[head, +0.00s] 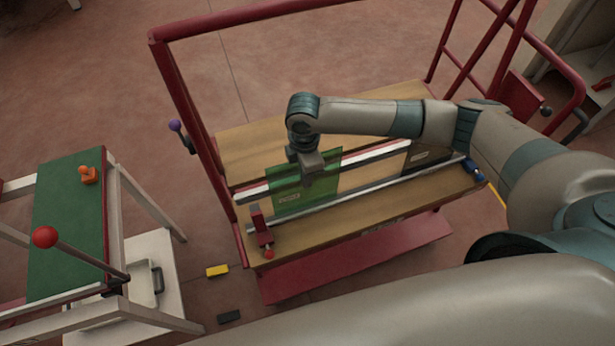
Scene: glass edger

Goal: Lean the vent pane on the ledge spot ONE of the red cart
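The red cart (195,110) has a wooden bed with long pale rails across it. A green see-through pane (325,183) with a small label stands on edge at the left part of the cart's ledge (330,222), by the rails. I cannot tell from its label whether it is the vent pane. My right gripper (311,178) points down at the pane's top edge and overlaps it. Its fingertips are too hidden to show whether they grip the pane. My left gripper is not in view.
A dark labelled panel (428,156) is at the right of the rails. A red clamp (261,229) and a blue one (473,170) sit at the bar's ends. A green-topped table (65,225) stands left, with an orange object (88,175). A yellow block (217,271) lies on the floor.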

